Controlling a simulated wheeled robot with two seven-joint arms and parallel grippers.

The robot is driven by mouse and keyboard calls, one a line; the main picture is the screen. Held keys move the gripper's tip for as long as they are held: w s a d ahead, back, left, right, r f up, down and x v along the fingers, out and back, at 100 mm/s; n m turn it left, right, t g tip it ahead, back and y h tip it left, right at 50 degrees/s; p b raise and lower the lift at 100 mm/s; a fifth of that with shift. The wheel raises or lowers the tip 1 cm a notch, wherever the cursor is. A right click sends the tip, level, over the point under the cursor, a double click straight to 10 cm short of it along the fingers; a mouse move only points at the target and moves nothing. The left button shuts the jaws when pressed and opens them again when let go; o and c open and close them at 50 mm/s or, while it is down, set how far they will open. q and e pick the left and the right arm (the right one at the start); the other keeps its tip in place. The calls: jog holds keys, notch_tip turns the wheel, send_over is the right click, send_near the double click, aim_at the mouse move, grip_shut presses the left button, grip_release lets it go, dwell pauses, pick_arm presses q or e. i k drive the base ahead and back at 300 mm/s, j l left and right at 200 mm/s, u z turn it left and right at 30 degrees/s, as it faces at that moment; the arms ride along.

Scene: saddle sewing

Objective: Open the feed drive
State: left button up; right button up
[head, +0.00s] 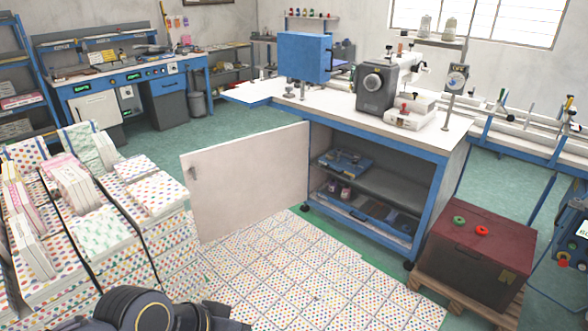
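No part in view carries a readable feed drive label, so I cannot tell which one it is. A dark red box (478,255) with a green and a red round knob on its lid stands closed on a wooden pallet. The sewing machine (376,88) stands on a blue-framed table (340,115). The white cabinet door (246,182) under the table stands wide open to the left. My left gripper (228,318) is low at the bottom edge, far from the table and partly cut off; its fingers are unclear. My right gripper is out of view.
Stacks of dotted packages (95,215) fill the left side. Dotted sheets (300,270) cover the floor in front of the table. A blue box (305,57) stands at the back of the tabletop. A workbench (130,80) stands behind at the left. Green floor lies between.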

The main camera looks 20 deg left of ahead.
aim_at(344, 164)
jog(key=i+j+u, duration=0.3)
jog(key=i+u, duration=0.15)
jog(key=i, duration=0.25)
jog(key=i+u, duration=0.45)
jog(key=i, duration=1.3)
jog(key=i+l+u, duration=0.15)
jog(key=i, duration=0.85)
